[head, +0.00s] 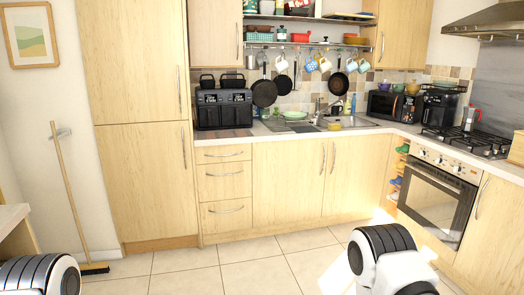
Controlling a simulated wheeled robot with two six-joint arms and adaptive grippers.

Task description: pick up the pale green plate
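What looks like the pale green plate (295,115) lies small and far off on the left side of the sink's draining area, on the counter along the back wall. Its details are too small to make out. Only parts of my arms show at the bottom left and bottom right corners. Neither gripper is in the picture, so I cannot see whether they are open or shut. Both visible arm parts are well apart from the counter.
Tiled floor (255,275) is clear up to the cabinets. A broom (75,200) leans at the left wall. A black appliance (222,108) stands left of the sink (340,122). Mugs (311,66) and pans (264,93) hang above the counter. The oven (432,200) is right.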

